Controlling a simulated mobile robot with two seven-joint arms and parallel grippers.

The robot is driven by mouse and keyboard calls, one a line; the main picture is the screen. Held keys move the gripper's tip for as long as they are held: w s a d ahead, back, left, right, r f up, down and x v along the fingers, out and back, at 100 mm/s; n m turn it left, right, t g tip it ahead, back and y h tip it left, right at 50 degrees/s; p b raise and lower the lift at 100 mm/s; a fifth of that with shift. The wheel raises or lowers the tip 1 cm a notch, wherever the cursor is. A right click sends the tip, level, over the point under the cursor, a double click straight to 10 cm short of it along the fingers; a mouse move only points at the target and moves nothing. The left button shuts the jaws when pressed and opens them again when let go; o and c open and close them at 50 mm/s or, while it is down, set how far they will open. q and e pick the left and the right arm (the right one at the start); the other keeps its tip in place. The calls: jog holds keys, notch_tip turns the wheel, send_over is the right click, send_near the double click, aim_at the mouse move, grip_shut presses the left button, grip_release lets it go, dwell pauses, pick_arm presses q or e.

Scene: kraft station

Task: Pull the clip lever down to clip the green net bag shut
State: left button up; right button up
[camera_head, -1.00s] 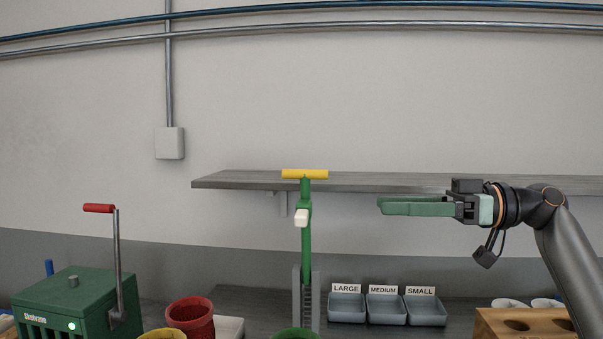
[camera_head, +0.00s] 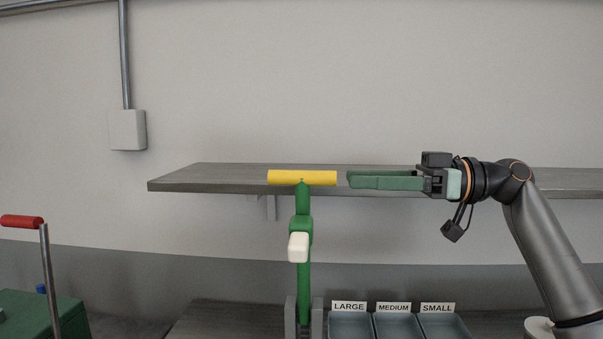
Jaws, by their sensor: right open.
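The clip lever (camera_head: 303,210) is a green upright post with a yellow crossbar handle (camera_head: 302,178) on top and a white block (camera_head: 298,247) on its front. Its foot sits between grey uprights (camera_head: 291,316) at the bottom edge. My right gripper (camera_head: 349,180) points left at about the height of the yellow handle, with a small gap in the picture between its green fingertips and the handle's right end. It is open and empty; the fingers overlap edge-on. The green net bag is not in view. My left gripper is not in view.
A grey shelf (camera_head: 200,178) runs along the wall behind the handle. Trays (camera_head: 397,327) labelled LARGE, MEDIUM and SMALL stand right of the post. A green machine (camera_head: 35,313) with a red-handled crank (camera_head: 22,221) is at the lower left. Air around the handle looks free.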

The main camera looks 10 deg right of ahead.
aim_at(310, 179)
jog(key=a, duration=0.3)
jog(key=w+a+p, duration=0.1)
jog(key=a, duration=0.2)
jog(key=w+a+p, duration=0.1)
jog(key=a, duration=0.2)
jog(key=shift+a, duration=0.25)
grip_shut()
dwell(0.9)
